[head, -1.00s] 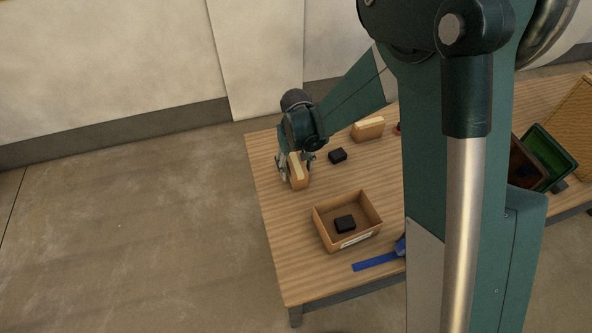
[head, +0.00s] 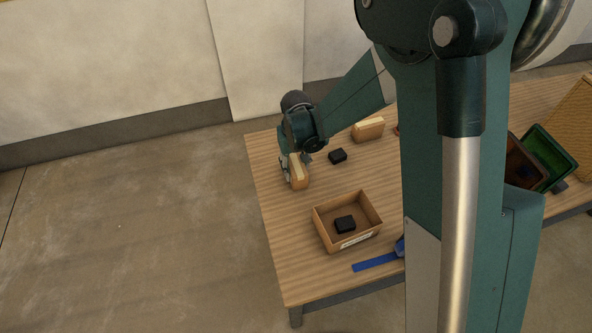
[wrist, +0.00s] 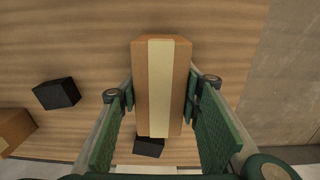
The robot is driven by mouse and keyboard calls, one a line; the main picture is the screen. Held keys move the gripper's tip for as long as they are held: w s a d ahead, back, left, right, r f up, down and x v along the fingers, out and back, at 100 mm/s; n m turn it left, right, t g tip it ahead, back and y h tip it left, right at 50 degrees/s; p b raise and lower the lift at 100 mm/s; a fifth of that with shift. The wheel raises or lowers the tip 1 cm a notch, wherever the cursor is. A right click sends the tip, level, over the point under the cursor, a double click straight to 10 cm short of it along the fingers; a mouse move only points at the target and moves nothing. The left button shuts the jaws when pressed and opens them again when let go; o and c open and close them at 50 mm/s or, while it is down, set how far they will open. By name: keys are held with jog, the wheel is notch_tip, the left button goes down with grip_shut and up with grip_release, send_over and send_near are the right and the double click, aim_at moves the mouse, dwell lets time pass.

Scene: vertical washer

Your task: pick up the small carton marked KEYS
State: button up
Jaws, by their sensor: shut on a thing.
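A small tan carton with a pale tape strip (head: 299,171) stands near the table's far left corner. My gripper (head: 293,163) is around it. In the wrist view my gripper (wrist: 162,95) has a green finger pad against each long side of the carton (wrist: 145,85), shut on it. No KEYS marking is readable on it. I cannot tell whether the held carton is lifted off the table.
An open cardboard box (head: 331,246) with a black block (head: 345,224) inside stands in front. Another black block (head: 338,156) lies right of my gripper. A blue strip (head: 376,262) lies near the front edge. A green bin (head: 549,157) is at right.

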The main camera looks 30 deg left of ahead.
jog(key=shift+r, duration=0.1)
jog(key=shift+c, duration=0.2)
jog(key=shift+r+p, duration=0.4)
jog(key=shift+r, duration=4.5)
